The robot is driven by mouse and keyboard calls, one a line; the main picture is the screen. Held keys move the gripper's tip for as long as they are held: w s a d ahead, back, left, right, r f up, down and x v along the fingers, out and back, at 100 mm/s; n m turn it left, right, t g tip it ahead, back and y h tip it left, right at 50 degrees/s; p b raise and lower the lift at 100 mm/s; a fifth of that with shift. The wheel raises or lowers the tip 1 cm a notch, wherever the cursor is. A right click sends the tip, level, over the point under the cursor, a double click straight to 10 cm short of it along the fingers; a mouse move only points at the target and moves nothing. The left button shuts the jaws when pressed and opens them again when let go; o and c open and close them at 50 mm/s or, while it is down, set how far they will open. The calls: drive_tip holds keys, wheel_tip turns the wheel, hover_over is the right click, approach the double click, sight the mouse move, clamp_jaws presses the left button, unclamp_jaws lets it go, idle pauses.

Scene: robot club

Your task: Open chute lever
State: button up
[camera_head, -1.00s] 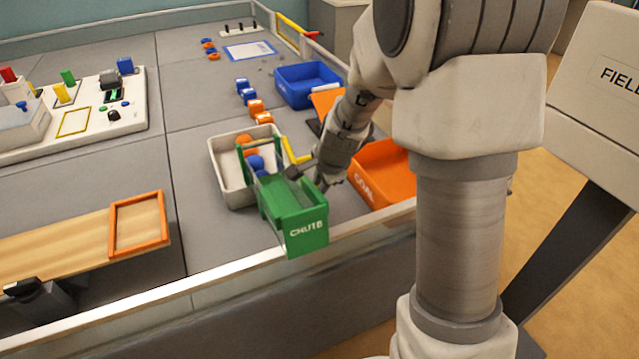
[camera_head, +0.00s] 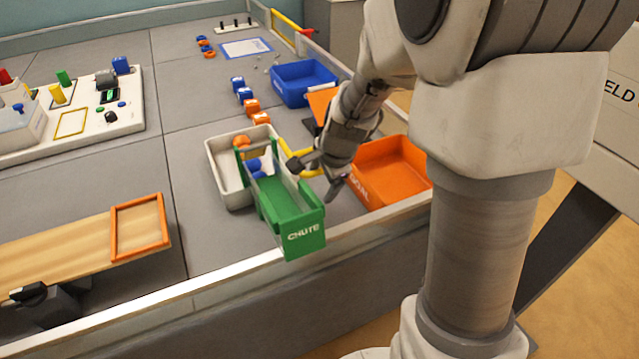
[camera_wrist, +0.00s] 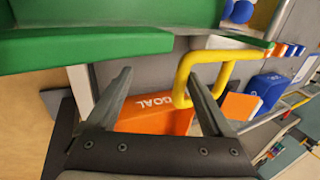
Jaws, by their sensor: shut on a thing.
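The green chute (camera_head: 292,215) stands on the near edge of the field, over a pale tray. Its yellow lever (camera_head: 287,148) sticks out from its right side. In the wrist view the lever (camera_wrist: 218,56) is a yellow bent bar. My gripper (camera_head: 322,174) is shut on the lever, right of the chute. In the wrist view the lever's end lies by the right finger of my gripper (camera_wrist: 160,82). Blue balls (camera_head: 256,165) and an orange ball (camera_head: 242,142) sit at the chute's upper end. The exact contact is partly hidden.
An orange GOAL bin (camera_head: 395,165) stands close to the right of my gripper. A blue bin (camera_head: 303,82) is behind. The pale tray (camera_head: 222,180) lies left of the chute. Orange and blue blocks (camera_head: 251,106) stand in a row behind it.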

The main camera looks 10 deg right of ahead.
drive_tip(key=p+v, duration=0.3)
drive_tip(key=v, duration=0.7)
drive_tip(key=shift+s+r+p, duration=0.2)
drive_tip(key=shift+s+p, duration=0.1)
drive_tip(key=shift+p, duration=0.05)
drive_tip(key=shift+d, duration=0.15)
